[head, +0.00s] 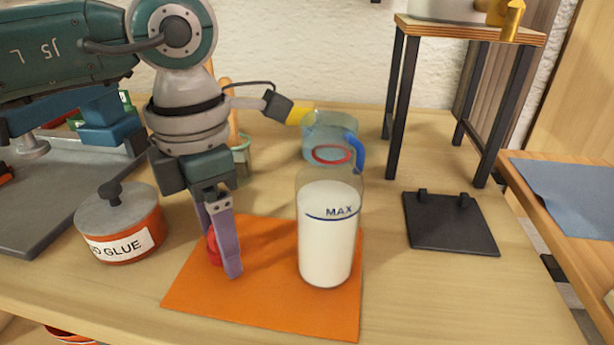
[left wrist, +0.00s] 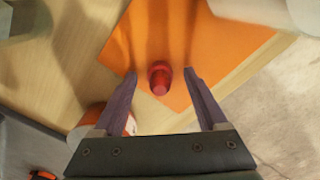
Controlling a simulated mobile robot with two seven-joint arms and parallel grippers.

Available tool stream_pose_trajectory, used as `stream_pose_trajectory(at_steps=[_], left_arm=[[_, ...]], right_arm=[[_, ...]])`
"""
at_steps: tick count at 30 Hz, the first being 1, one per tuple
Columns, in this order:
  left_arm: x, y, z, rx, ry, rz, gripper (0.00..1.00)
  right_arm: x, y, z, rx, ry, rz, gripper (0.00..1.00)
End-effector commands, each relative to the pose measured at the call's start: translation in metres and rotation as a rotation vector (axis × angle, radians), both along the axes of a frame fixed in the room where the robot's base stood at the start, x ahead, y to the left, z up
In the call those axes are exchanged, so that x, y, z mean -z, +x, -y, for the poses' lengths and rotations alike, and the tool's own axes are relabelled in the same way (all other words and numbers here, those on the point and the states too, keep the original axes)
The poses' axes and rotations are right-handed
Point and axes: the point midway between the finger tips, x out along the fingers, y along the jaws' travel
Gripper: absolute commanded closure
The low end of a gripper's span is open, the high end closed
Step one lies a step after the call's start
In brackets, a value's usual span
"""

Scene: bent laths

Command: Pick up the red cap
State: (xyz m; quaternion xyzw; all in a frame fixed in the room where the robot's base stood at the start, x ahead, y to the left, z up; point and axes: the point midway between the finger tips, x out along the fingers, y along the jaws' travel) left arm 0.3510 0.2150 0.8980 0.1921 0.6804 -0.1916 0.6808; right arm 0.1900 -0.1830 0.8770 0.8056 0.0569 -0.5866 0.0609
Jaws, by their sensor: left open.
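The red cap (head: 213,250) stands on the orange mat (head: 268,306) near its left side, partly hidden by my left gripper (head: 225,267) in the head view. In the left wrist view the cap (left wrist: 160,78) shows whole, between the two purple fingers of the left gripper (left wrist: 161,72). The fingers are open, one on each side of it, with a gap to both. I cannot tell exactly how far down the fingertips reach along the cap. My right gripper is not in view.
A clear bottle of white liquid marked MAX (head: 328,240) stands on the mat, right of the gripper. A glue pot (head: 120,230) is at left. A bluish jug (head: 318,140) stands behind. A black plate (head: 450,224) and a black-legged stand (head: 398,110) are at right.

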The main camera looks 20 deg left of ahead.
Motion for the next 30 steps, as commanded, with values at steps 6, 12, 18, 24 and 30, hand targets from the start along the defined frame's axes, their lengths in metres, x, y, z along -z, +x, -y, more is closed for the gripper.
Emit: stream_pose_trajectory(at_steps=[6, 12, 18, 24, 30], left_arm=[[-0.0004, -0.0001, 0.0001, 0.0, 0.0, 0.0, 0.38], [-0.0006, 0.0, 0.0, 0.0, -0.001, -0.001, 0.61], [-0.0006, 0.0, 0.0, 0.0, -0.001, -0.001, 0.83], [-0.0006, -0.0001, -0.0001, 0.0, -0.001, -0.001, 1.0], [-0.0006, -0.0001, -0.0001, 0.0, -0.001, -0.001, 1.0]], right_arm=[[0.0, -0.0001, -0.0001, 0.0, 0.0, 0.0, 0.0], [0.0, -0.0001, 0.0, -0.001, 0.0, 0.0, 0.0], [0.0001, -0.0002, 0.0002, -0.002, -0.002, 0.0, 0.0], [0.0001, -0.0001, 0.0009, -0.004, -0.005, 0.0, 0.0], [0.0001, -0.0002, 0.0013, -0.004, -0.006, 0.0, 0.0]])
